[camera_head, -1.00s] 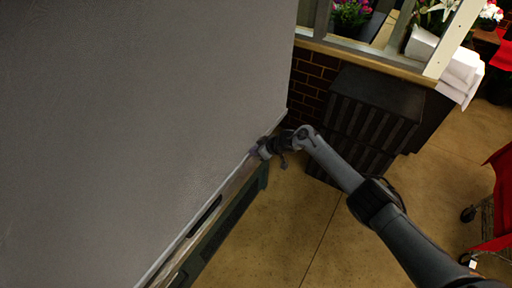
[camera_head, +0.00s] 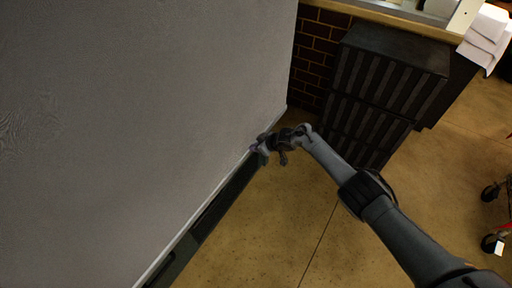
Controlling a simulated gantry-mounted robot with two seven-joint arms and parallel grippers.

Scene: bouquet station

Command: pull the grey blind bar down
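The large grey blind (camera_head: 130,120) fills the left of the head view. The light grey blind bar (camera_head: 208,202) runs along its lower edge, slanting from the bottom of the picture up to the brick wall. My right gripper (camera_head: 258,147) is at this bar, toward its far end, and its fingers appear closed on it. The fingertips are small and dark, and partly hidden by the wrist. My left gripper is not in view.
A dark green frame (camera_head: 205,222) shows just below the bar. Dark slatted crates (camera_head: 385,85) stand behind my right arm by the brick wall (camera_head: 313,50). White cloths (camera_head: 487,38) lie at top right. A cart wheel (camera_head: 491,243) is at right. The tan floor (camera_head: 290,220) between is clear.

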